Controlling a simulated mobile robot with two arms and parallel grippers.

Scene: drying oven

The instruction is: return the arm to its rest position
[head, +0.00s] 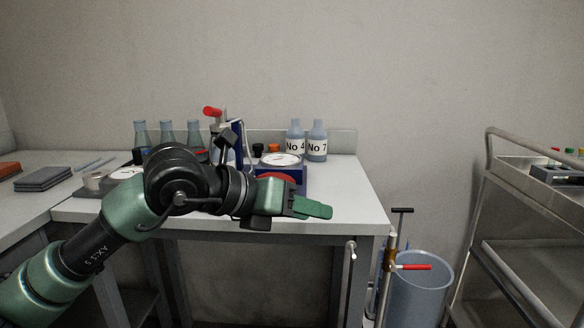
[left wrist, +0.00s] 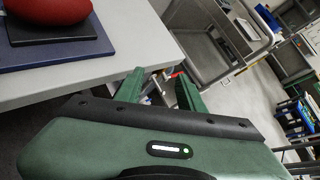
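My left arm reaches in from the left in the head view, bent at a black joint in front of the bench (head: 350,208). My left gripper (head: 312,208) points to the right, in front of the bench's right part. In the left wrist view its two green fingers (left wrist: 160,88) stand apart with a gap between them. Nothing is held between the fingers; the floor and cart show past them. The bench edge (left wrist: 150,45) is beside the fingers on the left. My right gripper is in neither view.
A blue device with a red part (left wrist: 60,12) sits near the bench edge. Bottles No 4 (head: 295,143) and No 7 (head: 317,144) stand at the back. A metal cart (head: 530,210) and a grey bin (head: 418,290) stand to the right. Several blue-grey flasks (head: 166,135) line the back left.

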